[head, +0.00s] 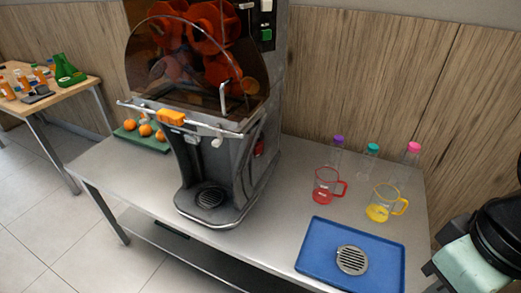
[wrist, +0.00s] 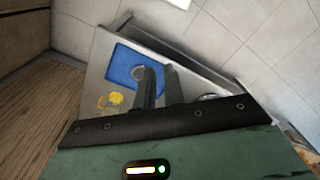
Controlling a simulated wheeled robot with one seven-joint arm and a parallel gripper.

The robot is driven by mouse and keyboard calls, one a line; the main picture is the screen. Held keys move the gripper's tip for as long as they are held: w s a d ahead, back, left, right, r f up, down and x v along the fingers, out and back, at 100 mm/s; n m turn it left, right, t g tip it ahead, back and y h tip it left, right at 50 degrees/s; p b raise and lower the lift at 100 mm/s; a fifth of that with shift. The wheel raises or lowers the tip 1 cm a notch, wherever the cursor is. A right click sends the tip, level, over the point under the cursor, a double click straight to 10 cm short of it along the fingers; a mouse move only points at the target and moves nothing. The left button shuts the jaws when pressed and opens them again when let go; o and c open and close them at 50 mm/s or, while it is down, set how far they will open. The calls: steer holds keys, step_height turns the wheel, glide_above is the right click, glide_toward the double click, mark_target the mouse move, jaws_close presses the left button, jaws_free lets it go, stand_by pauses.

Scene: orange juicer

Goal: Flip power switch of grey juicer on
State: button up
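The grey juicer (head: 215,165) stands upright on the metal table, with a dark see-through cover over its orange inner parts. A small panel with a green button (head: 265,34) and a white one above it is on its upper right side. A small red part (head: 259,148) shows lower on its right side; I cannot tell which is the power switch or its position. My gripper's two dark fingers (wrist: 160,72) show in the wrist view with a narrow empty gap between them. In the head view my arm's end is at the right edge, apart from the juicer, its fingertips out of view.
On the metal table (head: 130,180), right of the juicer, are a red jug (head: 326,186), a yellow jug (head: 382,204), three capped bottles and a blue tray (head: 320,255) with a round grate. Oranges lie on a green tray (head: 127,133) to its left. A wooden wall stands behind.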

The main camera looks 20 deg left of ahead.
mark_target(261, 146)
steer(key=w+a+f+t+b, duration=0.1)
steer(key=w+a+f, duration=0.1)
steer(key=w, duration=0.1)
steer(key=w+a+f+y+b, duration=0.1)
steer(key=w+a+f+b, duration=0.1)
steer(key=w, duration=0.1)
steer(key=w+a+f+t+y+b, duration=0.1)
steer(key=w+a+f+b, duration=0.1)
steer(key=w, duration=0.1)
steer(key=shift+a+n+t, duration=0.3)
steer(key=shift+a, duration=0.05)
jaws_close()
steer(key=w+a+f+n+t+y+b, duration=0.1)
steer(key=w+a+f+t+y+b, duration=0.4)
steer(key=w+a+f+y+b, duration=0.3)
steer(key=w+a+f+n+t+y+b, duration=0.2)
steer(key=w+a+f+t+y+b, duration=0.3)
steer(key=w+a+f+y+b, duration=0.3)
steer(key=shift+w+a+f+b, duration=0.65)
steer(key=shift+w+a+b, duration=0.4)
steer(key=shift+w+b, duration=1.35)
steer(key=shift+w+p, duration=0.45)
steer(key=shift+p, duration=0.05)
steer(key=x, duration=1.4)
steer(key=shift+r, duration=0.1)
